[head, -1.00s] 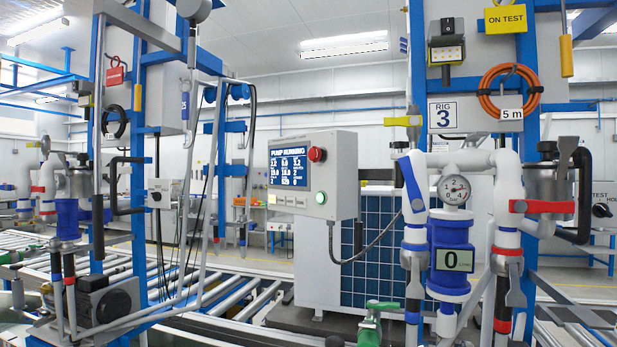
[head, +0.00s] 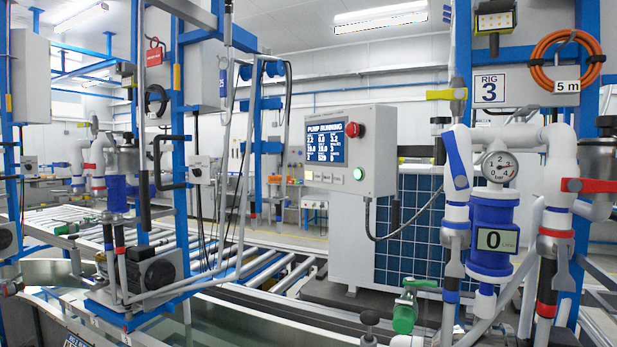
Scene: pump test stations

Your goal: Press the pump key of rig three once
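The RIG 3 sign (head: 489,88) hangs on a blue post at the right in the head view. Left of it stands a pale grey control box (head: 380,150). Its blue screen (head: 325,143) has the heading PUMP RUNNING above rows of figures. A row of small keys (head: 322,177) sits under the screen; their labels are too small to read. A green round button (head: 359,174) looks lit at the lower right of the face. A red mushroom button (head: 352,129) sits at the upper right. My gripper is not in view.
White pipes with a dial gauge (head: 499,167) and a blue meter (head: 493,225) reading 0 stand right of the box. A green-handled valve (head: 405,312) is low in front. A motor (head: 152,267) and blue frame posts stand at the left, with a roller conveyor behind.

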